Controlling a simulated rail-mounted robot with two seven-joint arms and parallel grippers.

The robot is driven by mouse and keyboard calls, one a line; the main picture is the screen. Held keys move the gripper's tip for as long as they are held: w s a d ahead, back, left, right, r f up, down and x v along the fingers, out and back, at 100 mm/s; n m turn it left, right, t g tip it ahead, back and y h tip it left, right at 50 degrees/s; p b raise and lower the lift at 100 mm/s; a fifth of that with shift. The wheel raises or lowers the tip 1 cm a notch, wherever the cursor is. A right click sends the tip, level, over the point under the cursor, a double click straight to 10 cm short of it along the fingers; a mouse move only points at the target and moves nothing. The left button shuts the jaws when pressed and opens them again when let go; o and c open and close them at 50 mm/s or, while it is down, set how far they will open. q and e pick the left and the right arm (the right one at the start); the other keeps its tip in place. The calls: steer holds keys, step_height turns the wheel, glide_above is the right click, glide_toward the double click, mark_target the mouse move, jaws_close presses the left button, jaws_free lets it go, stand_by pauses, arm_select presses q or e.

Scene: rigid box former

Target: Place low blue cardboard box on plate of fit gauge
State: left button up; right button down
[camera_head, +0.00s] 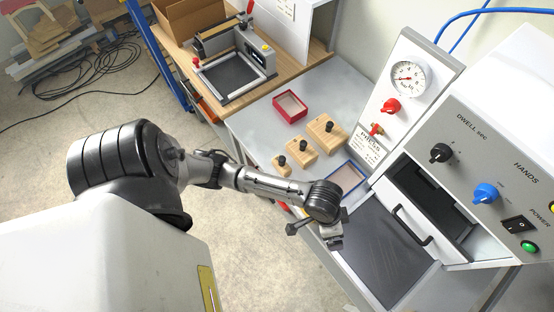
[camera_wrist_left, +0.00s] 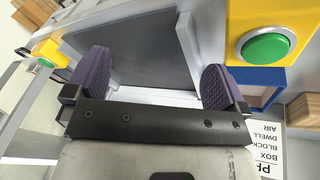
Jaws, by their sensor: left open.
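The low blue box (camera_head: 344,176) is an open, shallow tray with a brown inside, standing on the grey bench just left of the press. Part of its blue wall (camera_wrist_left: 262,75) shows at the right of the left wrist view. My left gripper (camera_head: 322,230) is open and empty, in front of the box and beside the press's dark plate. Its purple fingers stand apart in the left wrist view (camera_wrist_left: 155,78). What looks like the fit gauge (camera_head: 263,57), a frame around a dark plate (camera_head: 233,75), sits on the wooden table at the back. The plate is bare. My right gripper is not in view.
A red box (camera_head: 290,106) and several wooden blocks with black knobs (camera_head: 326,134) stand on the bench. The press (camera_head: 480,150) with its dark plate (camera_head: 385,250) fills the right side. A brown carton (camera_head: 188,18) stands beside the gauge.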

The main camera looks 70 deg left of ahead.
arm_select(q)
steer(key=shift+t, duration=0.5)
steer(key=s, duration=0.2)
steer(key=s+a, duration=0.1)
steer(key=s, duration=0.2)
steer(key=shift+a+f, duration=0.1)
steer(key=s+a+y, duration=0.1)
steer(key=s+a, duration=0.1)
steer(key=s+a+y, duration=0.1)
steer(key=s+a, duration=0.1)
steer(key=s, duration=0.1)
steer(key=s+a, duration=0.2)
steer(key=s, duration=0.1)
steer(key=shift+s+a+n+y, duration=0.1)
steer(key=shift+a+n+y, duration=0.2)
steer(key=shift+a+y, duration=0.1)
steer(key=shift+c, duration=0.5)
steer(key=shift+s+a, duration=0.3)
steer(key=c, duration=1.1)
steer(key=shift+c, duration=0.2)
